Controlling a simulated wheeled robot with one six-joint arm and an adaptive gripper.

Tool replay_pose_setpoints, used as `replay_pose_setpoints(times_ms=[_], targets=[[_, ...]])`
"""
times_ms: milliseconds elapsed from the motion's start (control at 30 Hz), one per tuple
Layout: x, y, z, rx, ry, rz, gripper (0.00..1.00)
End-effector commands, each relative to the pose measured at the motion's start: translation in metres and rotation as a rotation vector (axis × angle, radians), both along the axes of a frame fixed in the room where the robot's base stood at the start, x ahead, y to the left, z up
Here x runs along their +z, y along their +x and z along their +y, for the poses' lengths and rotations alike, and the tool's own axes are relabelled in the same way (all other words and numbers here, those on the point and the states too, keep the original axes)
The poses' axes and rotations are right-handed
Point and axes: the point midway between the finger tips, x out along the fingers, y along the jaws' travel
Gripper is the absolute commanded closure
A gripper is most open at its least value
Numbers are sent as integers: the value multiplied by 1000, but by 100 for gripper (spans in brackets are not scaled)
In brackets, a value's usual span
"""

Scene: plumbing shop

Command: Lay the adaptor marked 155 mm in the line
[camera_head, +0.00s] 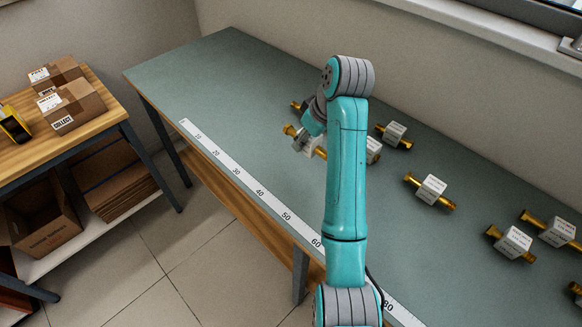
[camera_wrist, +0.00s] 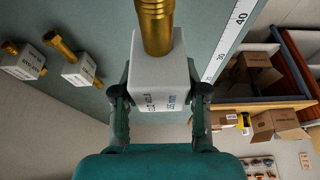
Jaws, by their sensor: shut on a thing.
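My gripper (camera_wrist: 160,98) is shut on the white block of a brass-ended adaptor (camera_wrist: 157,70). In the wrist view a ribbed brass end points up and away from me. The block's blue and black print is upside down and too small to read surely. In the head view the held adaptor's brass end (camera_head: 290,130) shows at my gripper (camera_head: 309,142), over the green bench (camera_head: 235,75). Whether it touches the bench, I cannot tell. A white scale strip (camera_head: 249,184) runs along the bench's front edge, its numbers rising to the right.
Several similar adaptors lie on the bench, including one (camera_head: 394,132) near the back, one (camera_head: 431,188) right of my arm, and a pair (camera_head: 513,242) (camera_head: 556,231) farther right. The bench's left end is clear. A side table (camera_head: 90,92) with cartons stands at left.

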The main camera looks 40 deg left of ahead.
Motion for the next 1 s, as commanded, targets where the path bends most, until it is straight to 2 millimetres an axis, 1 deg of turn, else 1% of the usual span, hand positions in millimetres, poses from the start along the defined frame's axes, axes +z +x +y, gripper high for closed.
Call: replay_pose_setpoints(times_ms=[33, 200, 300, 533, 700, 767, 1000], targets=[[-8, -1, -1, 0, -3, 2, 99], [-38, -1, 0, -1, -2, 3, 99], [-51, -1, 0, 1, -1, 2, 99], [-66, -1, 0, -1, -1, 1, 99], [-89, -1, 0, -1, -2, 1, 99], [-94, -1, 0, -1, -1, 1, 99], [-96, 0, 0, 0, 0, 0, 99]])
